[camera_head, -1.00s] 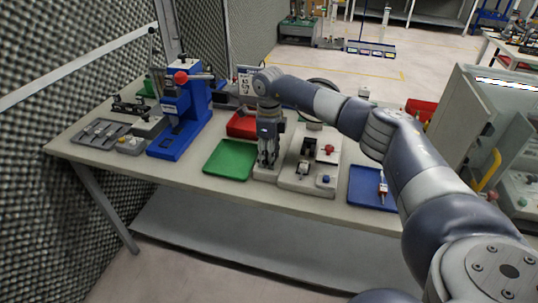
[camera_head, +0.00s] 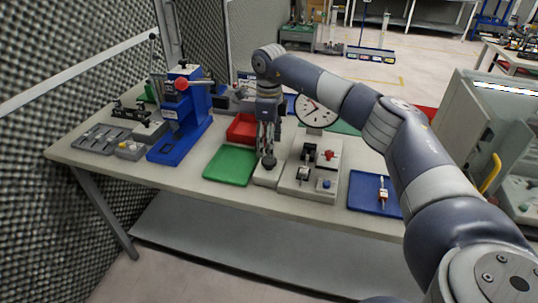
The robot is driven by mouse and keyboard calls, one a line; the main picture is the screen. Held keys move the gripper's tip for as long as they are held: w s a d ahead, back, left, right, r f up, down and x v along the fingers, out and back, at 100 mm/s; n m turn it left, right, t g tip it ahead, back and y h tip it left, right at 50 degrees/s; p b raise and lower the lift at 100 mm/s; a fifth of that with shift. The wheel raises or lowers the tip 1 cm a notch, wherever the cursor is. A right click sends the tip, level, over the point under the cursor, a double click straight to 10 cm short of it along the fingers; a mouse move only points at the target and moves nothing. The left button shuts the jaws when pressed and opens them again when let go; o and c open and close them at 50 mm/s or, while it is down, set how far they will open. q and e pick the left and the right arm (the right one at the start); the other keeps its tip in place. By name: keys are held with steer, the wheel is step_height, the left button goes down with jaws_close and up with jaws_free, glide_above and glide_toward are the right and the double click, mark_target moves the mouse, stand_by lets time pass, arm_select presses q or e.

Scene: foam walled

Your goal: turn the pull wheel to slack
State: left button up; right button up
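A round white dial gauge (camera_head: 316,111) with a dark needle stands behind the fixture. My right gripper (camera_head: 266,152) points down just above the dark wheel. Its fingers show a narrow gap and hold nothing that I can see. Whether the fingertips touch the wheel is unclear. My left gripper is out of view.
A green tray (camera_head: 230,165) and a red bin (camera_head: 242,128) lie left of the fixture. A blue press (camera_head: 182,115) with a red-knobbed lever stands further left.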

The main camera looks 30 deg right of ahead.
step_height(320, 180, up, 5)
steer(key=shift+r, duration=0.1)
stand_by(0.6)
